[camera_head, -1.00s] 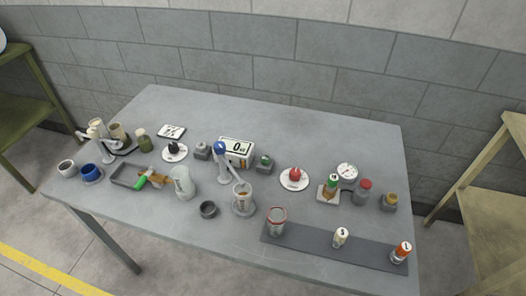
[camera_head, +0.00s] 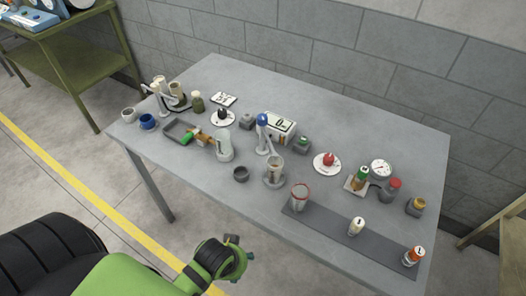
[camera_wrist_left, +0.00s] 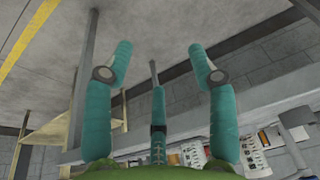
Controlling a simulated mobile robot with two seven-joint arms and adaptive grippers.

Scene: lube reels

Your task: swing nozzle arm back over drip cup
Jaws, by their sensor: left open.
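A nozzle post with a blue cap (camera_head: 263,119) stands mid-table in the head view. Its pale nozzle arm (camera_head: 271,145) points toward the front, with its tip at a clear beaker (camera_head: 275,173). A small dark cup (camera_head: 240,174), which looks like the drip cup, sits left of the beaker and apart from it. My left gripper (camera_head: 236,246) is low in front of the table, off its front edge and well away from the nozzle arm. In the left wrist view its teal fingers (camera_wrist_left: 159,62) are spread with nothing between them. My right gripper is not in view.
A scale (camera_head: 281,126) stands behind the nozzle post. A clear jug (camera_head: 224,146) and a grey tray (camera_head: 181,132) are to the left. A red-rimmed jar (camera_head: 299,196) and a dark mat (camera_head: 336,233) with small bottles are at the front right.

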